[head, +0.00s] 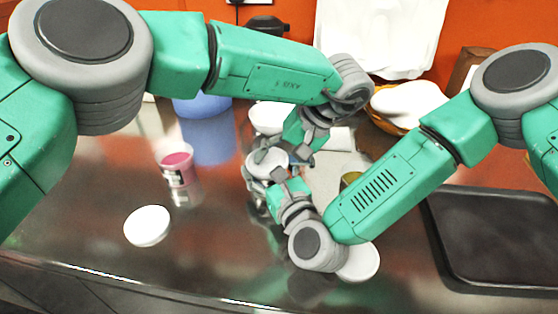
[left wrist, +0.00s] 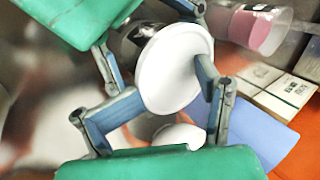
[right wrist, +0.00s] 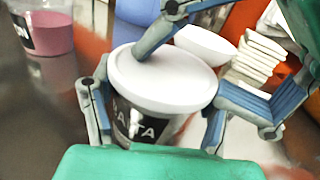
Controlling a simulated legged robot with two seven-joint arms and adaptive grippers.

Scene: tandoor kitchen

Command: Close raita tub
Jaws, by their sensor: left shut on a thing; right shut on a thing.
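The raita tub, with a dark label reading partly "AITA", stands upright in the right wrist view (right wrist: 150,125). Its round white lid (right wrist: 160,75) lies over the mouth; I cannot tell whether it is fully seated. The lid also shows in the head view (head: 266,160) and, face on, in the left wrist view (left wrist: 172,68). My left gripper (head: 284,157) comes from above and is shut on the lid. My right gripper (head: 268,184) is low at the near side, shut on the tub, a finger on each side. The arms hide much of the tub in the head view.
A pink-filled tub (head: 177,167) stands to the left. Loose white lids lie at front left (head: 147,226) and beside my right wrist (head: 360,263). A white bowl (head: 268,119) is behind. A black tray (head: 495,240) is at right. The counter's left front is mostly clear.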

